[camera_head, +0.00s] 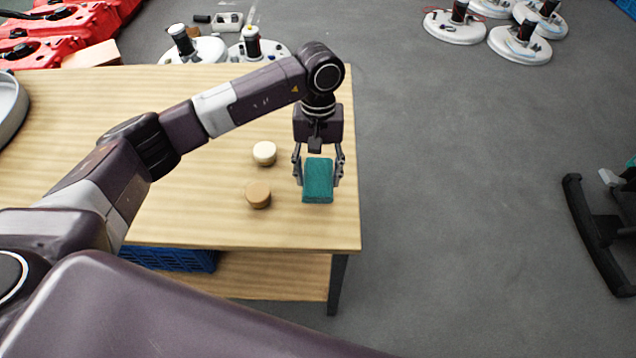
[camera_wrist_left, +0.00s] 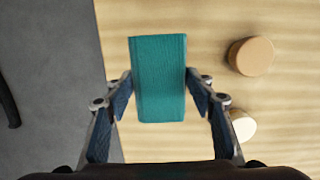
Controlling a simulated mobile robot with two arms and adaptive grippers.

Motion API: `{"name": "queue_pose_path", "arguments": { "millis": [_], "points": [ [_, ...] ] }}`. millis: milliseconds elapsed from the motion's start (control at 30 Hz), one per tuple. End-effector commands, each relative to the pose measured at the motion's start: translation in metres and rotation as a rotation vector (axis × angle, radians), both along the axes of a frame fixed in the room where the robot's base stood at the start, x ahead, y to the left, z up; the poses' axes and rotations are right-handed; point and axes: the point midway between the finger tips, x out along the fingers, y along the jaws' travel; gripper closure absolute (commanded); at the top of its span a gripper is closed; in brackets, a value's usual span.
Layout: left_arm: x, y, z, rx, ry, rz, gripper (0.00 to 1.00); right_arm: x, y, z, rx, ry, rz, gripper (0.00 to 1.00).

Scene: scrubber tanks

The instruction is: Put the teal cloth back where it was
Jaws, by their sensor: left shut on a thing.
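The teal cloth (camera_head: 317,180) is a folded, block-like piece near the right end of the wooden table. My left gripper (camera_head: 318,182) reaches down over it, with a finger on each side, and is shut on it. In the left wrist view the cloth (camera_wrist_left: 158,78) sits between the two fingertips (camera_wrist_left: 160,88), with the table and the grey floor behind it. I cannot tell whether the cloth touches the table top or is held just above it. My right gripper is not in view.
A cream round piece (camera_head: 264,153) and a tan round piece (camera_head: 258,194) stand on the wooden table (camera_head: 215,215), left of the cloth. The table's right edge is close to the gripper. A blue crate (camera_head: 170,259) sits below. Several white discs lie on the floor beyond.

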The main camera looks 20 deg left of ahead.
Motion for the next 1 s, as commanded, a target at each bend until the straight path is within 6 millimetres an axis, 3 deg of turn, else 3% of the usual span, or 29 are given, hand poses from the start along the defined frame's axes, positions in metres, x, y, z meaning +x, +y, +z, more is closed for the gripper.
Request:
{"name": "queue_pose_path", "arguments": {
  "millis": [167,433,800,833,1000],
  "points": [
    [0.000,0.000,-0.012,-0.001,0.001,0.002,0.77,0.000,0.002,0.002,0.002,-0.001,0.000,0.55],
    [0.000,0.000,-0.047,0.000,0.002,0.001,0.77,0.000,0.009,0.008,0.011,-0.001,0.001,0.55],
    [0.000,0.000,-0.053,0.000,-0.001,0.000,0.77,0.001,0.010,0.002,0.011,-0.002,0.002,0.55],
    [0.000,0.000,-0.052,0.000,-0.001,0.000,0.48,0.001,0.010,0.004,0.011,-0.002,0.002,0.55],
    [0.000,0.000,-0.051,0.000,0.000,0.000,0.33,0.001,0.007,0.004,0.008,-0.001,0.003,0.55]
  ]
}}
